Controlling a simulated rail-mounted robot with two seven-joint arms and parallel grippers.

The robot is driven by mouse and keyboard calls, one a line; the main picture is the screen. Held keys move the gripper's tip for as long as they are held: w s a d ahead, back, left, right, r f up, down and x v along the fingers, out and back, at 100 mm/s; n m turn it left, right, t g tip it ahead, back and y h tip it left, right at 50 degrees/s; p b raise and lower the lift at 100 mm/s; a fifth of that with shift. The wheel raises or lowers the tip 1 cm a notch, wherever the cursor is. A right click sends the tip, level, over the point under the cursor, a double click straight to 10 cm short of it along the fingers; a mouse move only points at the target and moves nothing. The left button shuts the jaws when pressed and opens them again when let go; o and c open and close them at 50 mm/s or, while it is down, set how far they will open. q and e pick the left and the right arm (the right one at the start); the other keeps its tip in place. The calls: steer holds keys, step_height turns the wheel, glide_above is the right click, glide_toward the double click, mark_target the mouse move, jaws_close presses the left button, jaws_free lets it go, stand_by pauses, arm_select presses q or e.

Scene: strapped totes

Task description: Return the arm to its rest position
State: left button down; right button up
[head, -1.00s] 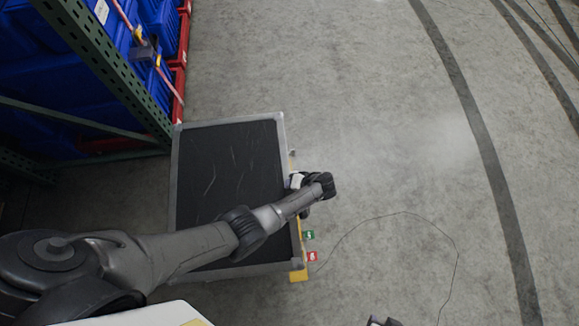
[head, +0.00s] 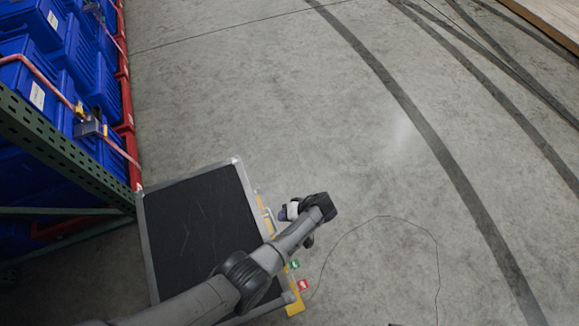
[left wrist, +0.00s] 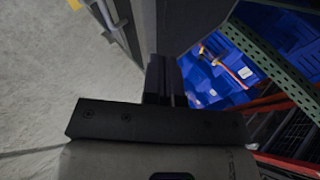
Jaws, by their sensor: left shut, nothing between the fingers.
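My left arm comes in from the lower left in the head view and reaches across the black-topped platform with a grey frame (head: 190,220). Its wrist end is over the platform's right edge. The left gripper's fingers are hidden behind the wrist in the head view. In the left wrist view the left gripper (left wrist: 165,80) shows as two dark fingers close together, shut and empty. My right gripper is not in view.
Blue totes (head: 95,85) with an orange-red strap (head: 40,75) stand on a rack with a green post (head: 60,150) at the left. Red and green tags (head: 303,285) and a thin cable (head: 385,218) are at the platform's right side.

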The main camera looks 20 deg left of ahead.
arm_select(q)
steer(key=s+a+f+m+t+h, duration=0.15)
steer(key=s+a+h, duration=0.4)
steer(key=s, duration=0.55)
steer(key=s+a+r+m+t+h, duration=0.2)
steer(key=s+r+m, duration=0.1)
steer(key=s+r, duration=0.45)
steer(key=s+a+r+m+t+h, duration=0.1)
steer(key=s+a+r+m+t, duration=0.1)
steer(key=s+r, duration=0.5)
step_height(320, 180, up, 32)
steer(key=p, duration=2.9)
steer(key=shift+p, duration=0.4)
steer(key=shift+w+f+m+h, duration=0.1)
steer(key=shift+m+h, duration=0.15)
